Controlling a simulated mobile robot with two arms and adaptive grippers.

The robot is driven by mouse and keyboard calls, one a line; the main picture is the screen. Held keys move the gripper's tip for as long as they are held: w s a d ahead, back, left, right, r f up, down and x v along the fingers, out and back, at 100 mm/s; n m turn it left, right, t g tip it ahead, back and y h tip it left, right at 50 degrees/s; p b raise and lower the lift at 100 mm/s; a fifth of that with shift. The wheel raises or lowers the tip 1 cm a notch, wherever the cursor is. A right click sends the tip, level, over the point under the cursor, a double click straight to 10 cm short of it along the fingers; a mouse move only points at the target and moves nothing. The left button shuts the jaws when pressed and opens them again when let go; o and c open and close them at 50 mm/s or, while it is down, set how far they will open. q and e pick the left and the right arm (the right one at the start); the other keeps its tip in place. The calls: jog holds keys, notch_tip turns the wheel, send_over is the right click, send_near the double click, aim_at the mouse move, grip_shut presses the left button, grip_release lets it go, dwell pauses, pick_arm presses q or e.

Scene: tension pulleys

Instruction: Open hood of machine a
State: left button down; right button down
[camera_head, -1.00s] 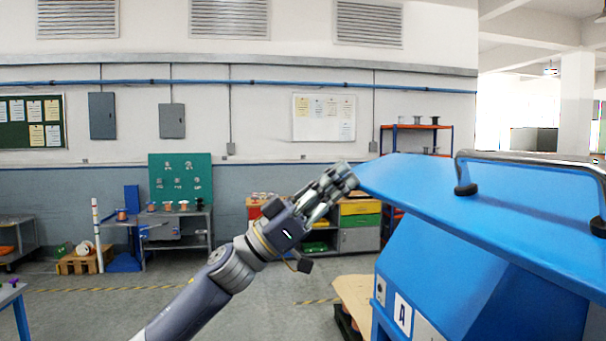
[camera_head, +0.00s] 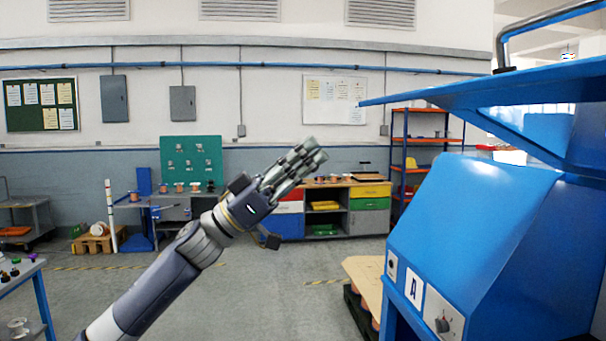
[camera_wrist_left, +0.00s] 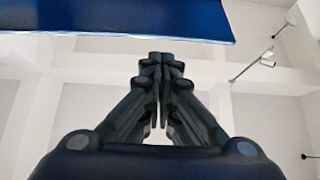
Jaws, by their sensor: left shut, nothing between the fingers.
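A metal bar handle (camera_head: 545,22) is on top of the hood. My left gripper (camera_head: 316,156) is shut and empty, left of the hood's front edge and apart from it. In the left wrist view the shut fingers (camera_wrist_left: 161,62) point up, with the hood's blue underside (camera_wrist_left: 120,18) above them. My right gripper is not in view.
A pallet with a board (camera_head: 365,283) stands on the floor beside the machine. A drawer cabinet (camera_head: 345,208) and an orange-blue shelf (camera_head: 425,160) stand at the back. A table corner (camera_head: 22,275) is at the lower left. The floor in the middle is clear.

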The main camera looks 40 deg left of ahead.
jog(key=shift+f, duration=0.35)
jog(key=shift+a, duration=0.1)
